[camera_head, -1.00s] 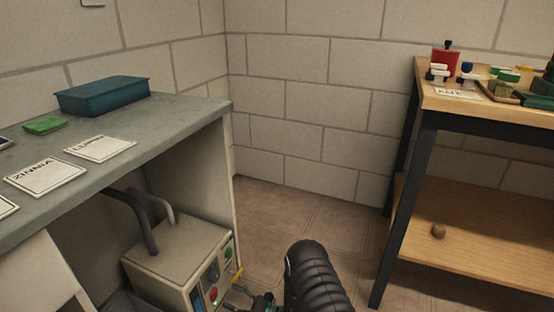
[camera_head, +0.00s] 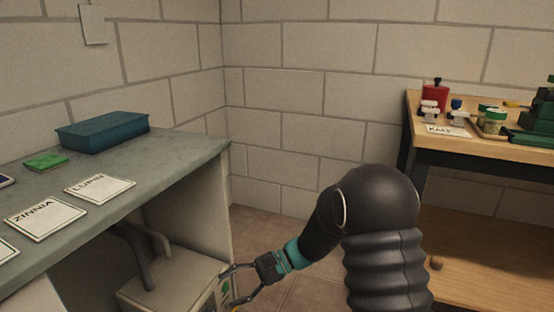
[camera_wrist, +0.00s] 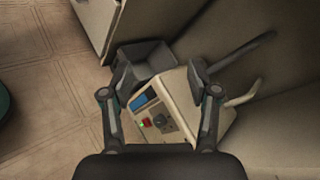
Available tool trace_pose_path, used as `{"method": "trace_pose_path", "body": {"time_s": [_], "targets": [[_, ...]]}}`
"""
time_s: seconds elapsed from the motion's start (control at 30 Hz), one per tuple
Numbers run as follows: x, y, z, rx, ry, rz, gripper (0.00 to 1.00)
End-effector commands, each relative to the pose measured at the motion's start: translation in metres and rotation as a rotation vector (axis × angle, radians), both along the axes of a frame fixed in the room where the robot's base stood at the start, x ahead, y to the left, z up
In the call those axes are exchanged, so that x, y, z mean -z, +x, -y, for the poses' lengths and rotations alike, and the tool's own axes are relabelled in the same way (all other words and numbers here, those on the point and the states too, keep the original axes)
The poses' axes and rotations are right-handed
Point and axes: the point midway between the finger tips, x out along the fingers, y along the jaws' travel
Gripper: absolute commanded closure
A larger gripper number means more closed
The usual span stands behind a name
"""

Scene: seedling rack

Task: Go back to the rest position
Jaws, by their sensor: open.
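My gripper (camera_head: 240,287) is open, with nothing seen between its fingers. It hangs at the end of my dark arm in the lower middle of the head view, in front of a beige machine (camera_head: 170,284) under the grey counter. In the wrist view my two fingers (camera_wrist: 158,88) are spread wide, and the same machine shows beyond them with a blue display, a red button and a dark knob. A dark tray-like part (camera_wrist: 146,58) shows beside the machine; I cannot tell whether it is joined to it.
The grey counter (camera_head: 110,195) at left bears a teal box (camera_head: 103,133), a green packet (camera_head: 46,162), a ZINNIA card (camera_head: 45,217) and another card (camera_head: 99,188). A wooden bench (camera_head: 480,143) at right holds a red container (camera_head: 435,99) and jars. Floor shows between them.

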Motion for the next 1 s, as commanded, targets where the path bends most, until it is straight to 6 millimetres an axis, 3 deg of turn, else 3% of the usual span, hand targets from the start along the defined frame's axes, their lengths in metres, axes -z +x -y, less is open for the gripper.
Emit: {"method": "trace_pose_path", "body": {"time_s": [0.1, 0.4, 1.0], "targets": [[-0.03, -0.02, 0.018, -0.044, -0.08, 0.099, 0.4], [-0.079, -0.069, 0.07, -0.137, -0.3, 0.345, 0.4], [-0.146, -0.154, 0.189, -0.244, -0.788, 0.865, 0.4]]}}
